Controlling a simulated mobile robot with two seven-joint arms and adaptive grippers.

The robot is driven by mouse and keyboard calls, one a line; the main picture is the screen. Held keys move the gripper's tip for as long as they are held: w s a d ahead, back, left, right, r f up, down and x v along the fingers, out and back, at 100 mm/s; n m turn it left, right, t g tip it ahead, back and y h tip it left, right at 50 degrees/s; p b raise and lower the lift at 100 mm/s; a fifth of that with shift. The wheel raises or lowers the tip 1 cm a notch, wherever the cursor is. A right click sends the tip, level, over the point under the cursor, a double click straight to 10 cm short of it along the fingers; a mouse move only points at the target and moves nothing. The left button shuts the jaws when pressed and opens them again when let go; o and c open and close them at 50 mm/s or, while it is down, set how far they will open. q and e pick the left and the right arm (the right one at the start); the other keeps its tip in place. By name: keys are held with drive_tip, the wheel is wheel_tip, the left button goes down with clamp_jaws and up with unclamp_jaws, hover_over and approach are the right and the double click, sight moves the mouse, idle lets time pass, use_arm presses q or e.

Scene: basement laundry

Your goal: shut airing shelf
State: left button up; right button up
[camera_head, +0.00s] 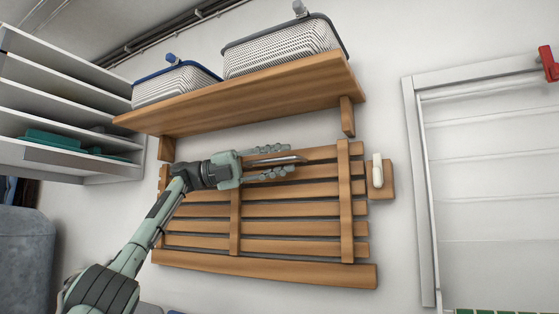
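The airing shelf (290,226) is a slatted wooden rack with upright cross-bars. It stands close to flat along the wall below a fixed wooden shelf. A thicker board (265,271) runs along its lower edge. I cannot tell whether a small gap is left behind its upper edge. A wooden block with a pale lever (378,170) sits on the wall just right of the rack's upper right corner. My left gripper (292,162) is in front of the rack's upper slats, pointing right, with its fingers apart and nothing seen between them. I cannot tell whether it touches the slats. My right gripper is out of view.
The fixed wooden shelf (245,99) above holds two lined baskets, one left (173,84) and one right (284,50). White shelving (62,100) stands at the left. A white frame (418,190) with a red object (549,64) is at the right.

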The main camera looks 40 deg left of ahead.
use_arm(q)
drive_tip(key=v, duration=0.6)
drive_tip(key=shift+s+a, duration=0.15)
drive_tip(key=shift+a, duration=0.2)
drive_tip(key=shift+s+a+f, duration=0.15)
drive_tip(key=shift+s+a, duration=0.05)
drive_tip(key=shift+a, duration=0.1)
